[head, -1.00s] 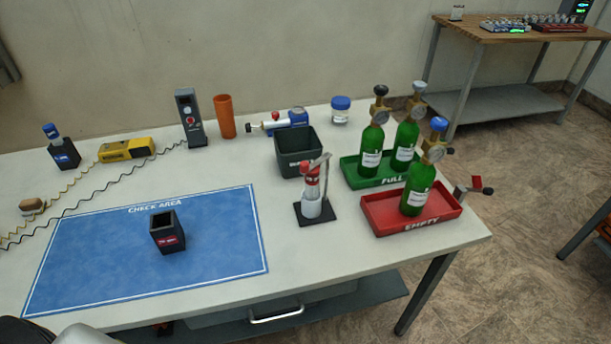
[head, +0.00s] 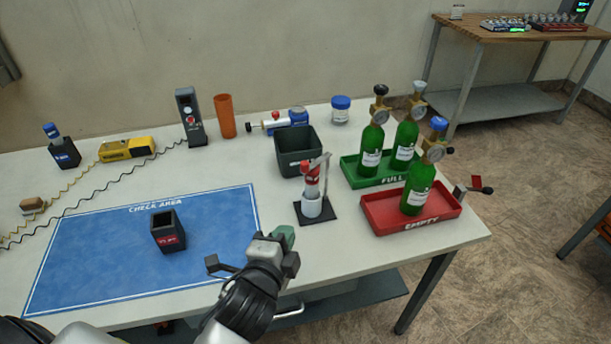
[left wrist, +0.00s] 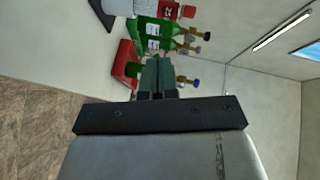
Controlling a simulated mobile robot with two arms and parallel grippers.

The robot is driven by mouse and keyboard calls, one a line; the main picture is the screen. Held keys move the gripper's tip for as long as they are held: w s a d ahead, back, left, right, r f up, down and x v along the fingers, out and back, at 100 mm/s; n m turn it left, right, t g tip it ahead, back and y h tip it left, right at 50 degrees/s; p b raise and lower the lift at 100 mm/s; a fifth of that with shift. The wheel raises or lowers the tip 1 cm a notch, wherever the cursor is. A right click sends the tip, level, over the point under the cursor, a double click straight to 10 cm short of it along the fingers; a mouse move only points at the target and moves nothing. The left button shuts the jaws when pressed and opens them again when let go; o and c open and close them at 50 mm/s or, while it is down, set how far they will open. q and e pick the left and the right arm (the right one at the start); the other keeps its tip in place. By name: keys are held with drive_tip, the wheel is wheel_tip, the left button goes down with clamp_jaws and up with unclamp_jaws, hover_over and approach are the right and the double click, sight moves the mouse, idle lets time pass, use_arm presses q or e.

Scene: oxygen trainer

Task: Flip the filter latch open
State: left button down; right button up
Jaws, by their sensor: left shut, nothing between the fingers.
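The filter unit (head: 312,207) stands upright on a small black base, with a clear-white bowl and a red upper part. A thin grey lever, seemingly its latch (head: 325,172), rises along its right side; its exact position is hard to tell. My left gripper (head: 284,237) is over the table's front part, in front of and left of the filter unit, apart from it. Its greenish fingers are shut and empty, also in the left wrist view (left wrist: 156,75). There the filter unit's red part (left wrist: 170,11) shows at the top edge. My right gripper is out of view.
A red tray (head: 408,228) and a green tray (head: 350,178) with green bottles (head: 371,148) stand right of the filter unit. A dark bin (head: 298,166) stands behind it. A blue check mat (head: 110,255) with a dark box (head: 167,232) lies left.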

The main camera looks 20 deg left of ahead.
use_arm(q)
drive_tip(key=d+r+m+t, duration=0.1)
drive_tip(key=w+d+r+m+t+h, duration=0.1)
drive_tip(key=m, duration=0.1)
drive_tip(key=shift+w+r, duration=0.2)
drive_tip(key=shift+r, duration=0.15)
drive_tip(key=shift+w, duration=0.1)
drive_tip(key=w+a+p, duration=0.2)
drive_tip(key=w, duration=1)
drive_tip(key=shift+w+a+p, duration=0.3)
drive_tip(key=shift+w+p, duration=0.05)
drive_tip(key=shift+a, duration=0.1)
drive_tip(key=shift+a+m+h+p, duration=0.25)
drive_tip(key=shift+m+h+p, duration=0.1)
drive_tip(key=shift+m+h, duration=0.2)
